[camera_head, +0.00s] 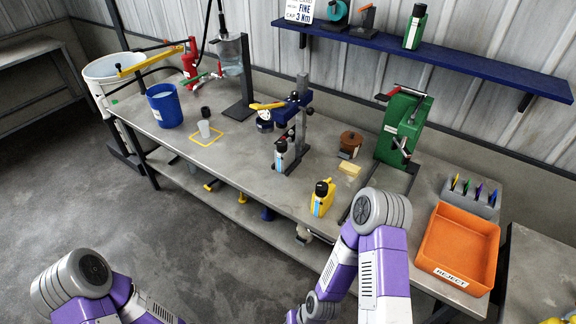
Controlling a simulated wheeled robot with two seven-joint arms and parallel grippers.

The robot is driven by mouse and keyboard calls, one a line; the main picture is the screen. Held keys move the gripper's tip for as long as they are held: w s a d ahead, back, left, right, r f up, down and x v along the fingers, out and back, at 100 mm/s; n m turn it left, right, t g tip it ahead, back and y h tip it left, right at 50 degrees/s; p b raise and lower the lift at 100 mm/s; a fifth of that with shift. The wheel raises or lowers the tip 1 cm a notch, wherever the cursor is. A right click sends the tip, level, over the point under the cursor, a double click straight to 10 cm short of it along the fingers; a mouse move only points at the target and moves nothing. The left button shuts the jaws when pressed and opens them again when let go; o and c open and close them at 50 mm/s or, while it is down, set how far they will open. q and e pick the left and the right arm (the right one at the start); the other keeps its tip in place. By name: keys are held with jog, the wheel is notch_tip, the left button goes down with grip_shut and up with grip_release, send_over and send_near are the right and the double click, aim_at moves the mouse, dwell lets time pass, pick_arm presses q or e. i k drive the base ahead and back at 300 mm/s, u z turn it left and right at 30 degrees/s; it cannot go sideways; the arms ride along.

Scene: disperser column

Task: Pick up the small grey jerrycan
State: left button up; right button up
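A small grey container with a black cap (281,156) stands upright on the bench at the foot of the blue column stand. It looks like the small grey jerrycan, though its handle is too small to make out. A yellow jerrycan with a black cap (322,200) stands nearer the bench's front edge, to its right. My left arm shows at the bottom left and my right arm at the bottom centre, both apart from the grey container. Both grippers are outside the view.
A brown spool (350,142), a green press (402,125) and an orange reject tray (458,245) are to the right. A blue bucket (165,106) is at left. Bench space left of the container is clear.

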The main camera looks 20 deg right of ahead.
aim_at(283, 161)
jog(key=u, duration=0.5)
jog(key=i, duration=0.95)
jog(key=z, duration=1.25)
jog(key=i, duration=0.85)
jog(key=z, duration=0.15)
